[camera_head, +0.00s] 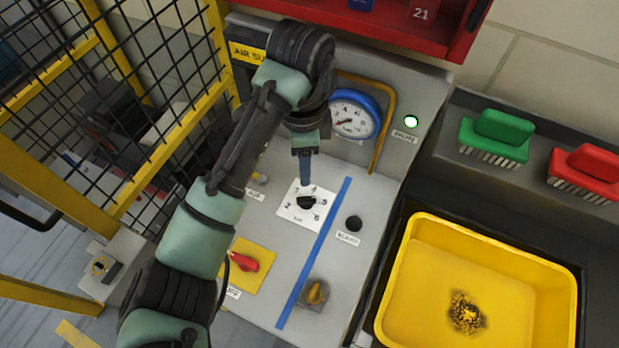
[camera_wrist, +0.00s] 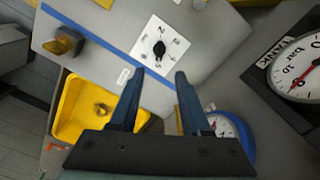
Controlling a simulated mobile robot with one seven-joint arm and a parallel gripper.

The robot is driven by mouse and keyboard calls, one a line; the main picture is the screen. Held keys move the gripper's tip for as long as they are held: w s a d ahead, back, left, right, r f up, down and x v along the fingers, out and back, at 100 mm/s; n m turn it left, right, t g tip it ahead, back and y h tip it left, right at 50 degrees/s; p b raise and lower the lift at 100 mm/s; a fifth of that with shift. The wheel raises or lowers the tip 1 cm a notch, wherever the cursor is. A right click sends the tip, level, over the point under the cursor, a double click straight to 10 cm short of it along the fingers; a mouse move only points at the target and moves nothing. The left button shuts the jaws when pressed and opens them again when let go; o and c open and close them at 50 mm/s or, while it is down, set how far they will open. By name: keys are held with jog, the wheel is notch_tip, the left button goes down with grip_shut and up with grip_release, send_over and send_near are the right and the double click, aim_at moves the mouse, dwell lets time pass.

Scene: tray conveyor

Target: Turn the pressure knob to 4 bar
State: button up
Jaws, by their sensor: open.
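The pressure knob (camera_head: 306,203) is small and black, on a white scale plate (camera_head: 288,213) with numbers around it, on the sloped grey panel. It also shows in the wrist view (camera_wrist: 159,48), just beyond my fingertips. The number it points at is too small to tell. My gripper (camera_head: 305,182) hangs above the knob, fingers pointing down at the plate. In the wrist view my gripper (camera_wrist: 159,73) is open and empty, and the knob lies between the lines of the fingers, seemingly untouched. A blue-rimmed gauge (camera_head: 353,113) with a red needle stands behind.
A blue stripe (camera_head: 313,255) runs beside the plate. A black button (camera_head: 353,223), a red handle (camera_head: 244,262) on yellow and a yellow knob (camera_head: 317,293) sit nearby. A yellow pipe (camera_head: 387,125) rises behind; a yellow bin (camera_head: 480,250) stands right.

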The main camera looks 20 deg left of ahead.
jog(key=b, duration=0.4)
send_over(305, 198)
notch_tip(305, 198, down, 8)
jog(key=shift+d+r, duration=0.1)
jog(key=shift+f+p, duration=0.35)
jog(key=shift+p, duration=0.15)
notch_tip(305, 198, down, 2)
jog(key=shift+s+f, duration=0.1)
jog(key=shift+s, duration=0.05)
jog(key=shift+f, duration=0.65)
grip_shut()
